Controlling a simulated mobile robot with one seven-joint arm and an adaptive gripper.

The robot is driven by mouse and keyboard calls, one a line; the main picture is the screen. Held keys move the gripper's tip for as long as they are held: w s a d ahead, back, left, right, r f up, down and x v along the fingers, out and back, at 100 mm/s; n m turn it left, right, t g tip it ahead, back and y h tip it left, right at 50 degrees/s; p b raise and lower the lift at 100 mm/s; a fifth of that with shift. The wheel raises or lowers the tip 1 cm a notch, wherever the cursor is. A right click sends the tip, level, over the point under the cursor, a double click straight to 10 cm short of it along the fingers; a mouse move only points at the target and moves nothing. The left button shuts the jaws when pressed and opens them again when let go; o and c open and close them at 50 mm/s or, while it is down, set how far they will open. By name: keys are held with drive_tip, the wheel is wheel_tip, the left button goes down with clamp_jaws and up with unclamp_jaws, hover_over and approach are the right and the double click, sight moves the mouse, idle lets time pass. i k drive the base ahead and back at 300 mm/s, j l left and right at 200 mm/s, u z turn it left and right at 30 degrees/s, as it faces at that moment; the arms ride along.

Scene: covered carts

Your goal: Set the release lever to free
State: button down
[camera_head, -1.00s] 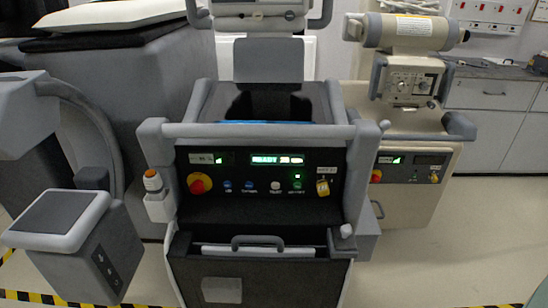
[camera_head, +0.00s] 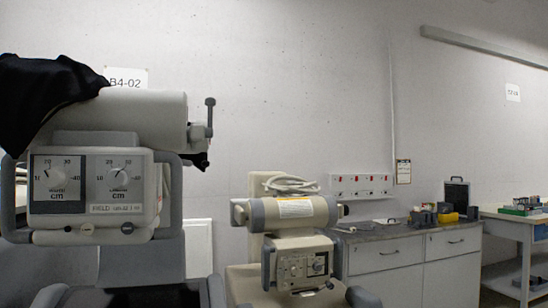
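The near cart's cream head unit (camera_head: 115,115) fills the left of the view, with two dials marked in cm on its front panel (camera_head: 90,187). A dark upright lever with a knobbed top (camera_head: 210,118) stands at the unit's right end; no label shows on it, so I cannot tell whether it is the release lever or how it is set. A black cloth (camera_head: 45,95) drapes over the unit's upper left. Part of it also shows below the lever. My gripper is not in view.
A second cart's beige cylindrical head (camera_head: 292,213) and dial box (camera_head: 302,265) stand at centre right, with a coiled cable (camera_head: 292,184) on top. Behind are grey-topped cabinets (camera_head: 410,262) and a white bench (camera_head: 515,235). The wall carries a B4-02 sign (camera_head: 127,77).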

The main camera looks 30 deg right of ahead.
sight(206, 163)
drive_tip(key=i+l+z, duration=0.1)
drive_tip(key=z, duration=0.3)
drive_tip(key=k+l, duration=0.1)
drive_tip(key=l, duration=0.4)
drive_tip(key=i+l, duration=0.15)
drive_tip(key=l, duration=0.25)
drive_tip(key=i+l, duration=0.15)
drive_tip(key=l, duration=0.25)
drive_tip(key=i+l, duration=0.1)
drive_tip(key=i+j, duration=0.4)
drive_tip(key=j, duration=0.1)
